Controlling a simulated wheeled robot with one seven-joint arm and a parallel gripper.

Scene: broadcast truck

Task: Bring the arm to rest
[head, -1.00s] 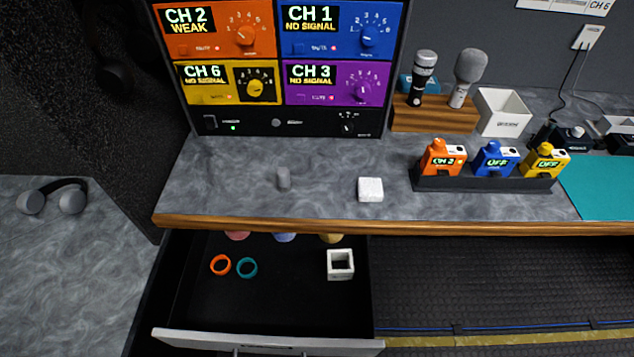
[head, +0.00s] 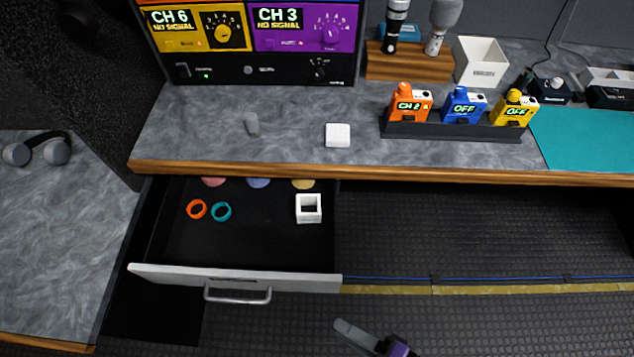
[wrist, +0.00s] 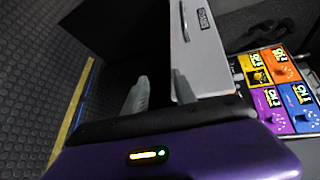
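My gripper (head: 352,334) shows at the bottom edge of the head view, over the dark floor in front of the open drawer (head: 235,280). One grey finger and a bit of purple body are visible there; the rest of the arm is out of frame. In the wrist view, both fingers of my gripper (wrist: 160,88) stand apart with nothing held between them. The drawer's pale front (wrist: 203,45) is beyond the fingers in that view.
The drawer holds an orange ring (head: 196,209), a teal ring (head: 221,211) and a white square piece (head: 308,208). The floor (head: 480,320) right of the drawer is clear.

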